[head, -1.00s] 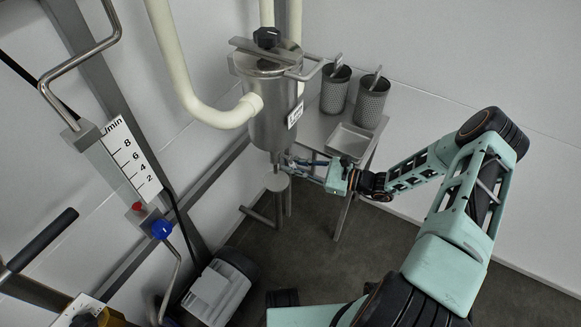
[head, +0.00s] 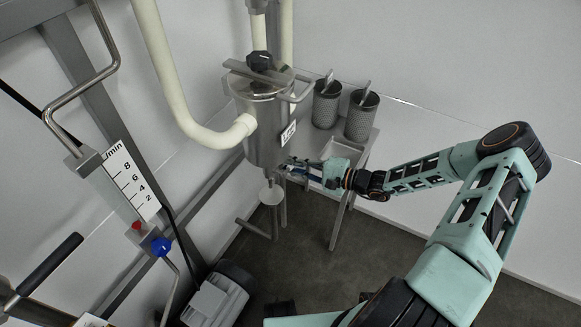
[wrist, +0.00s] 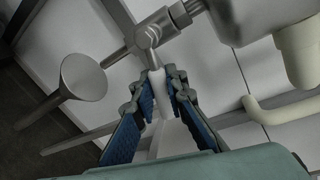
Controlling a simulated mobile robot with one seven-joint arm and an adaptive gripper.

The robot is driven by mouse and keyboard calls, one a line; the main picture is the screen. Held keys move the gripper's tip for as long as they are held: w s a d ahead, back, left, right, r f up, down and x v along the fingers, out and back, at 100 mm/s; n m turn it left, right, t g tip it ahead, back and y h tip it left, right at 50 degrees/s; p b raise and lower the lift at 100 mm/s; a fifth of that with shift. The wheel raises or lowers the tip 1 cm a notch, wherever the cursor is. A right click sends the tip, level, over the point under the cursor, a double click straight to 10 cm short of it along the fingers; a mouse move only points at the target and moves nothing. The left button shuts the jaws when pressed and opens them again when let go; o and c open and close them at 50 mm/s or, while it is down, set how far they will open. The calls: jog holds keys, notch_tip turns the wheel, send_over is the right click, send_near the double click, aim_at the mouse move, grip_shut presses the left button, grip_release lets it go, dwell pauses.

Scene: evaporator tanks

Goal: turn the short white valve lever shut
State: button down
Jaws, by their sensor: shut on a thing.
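The short white valve lever (wrist: 157,92) shows in the wrist view as a pale stub between the two blue-padded fingers of my gripper (wrist: 160,82). It hangs from a steel valve body (wrist: 150,36) on a pipe under the tank. The gripper is shut on the lever, with the fingertips close to the valve body. In the head view my gripper (head: 288,168) is beside the lower end of the steel tank (head: 262,125), on its right. The lever cannot be made out there.
A steel funnel (head: 271,195) stands below the tank; it also shows in the wrist view (wrist: 84,77), left of the fingers. A side table (head: 335,143) with two perforated cups stands behind. A flow gauge (head: 132,180) is at left.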

jog(key=shift+w+d+r+n+t+h+p, duration=0.15)
jog(key=shift+r+n+t+h+p, duration=0.2)
jog(key=shift+r+n+p, duration=0.65)
jog(key=shift+f+n+b, duration=0.2)
jog(key=shift+n+b, duration=0.2)
jog(key=c, duration=1.9)
grip_release()
jog(key=v, duration=1.2)
jog(key=shift+f, duration=0.1)
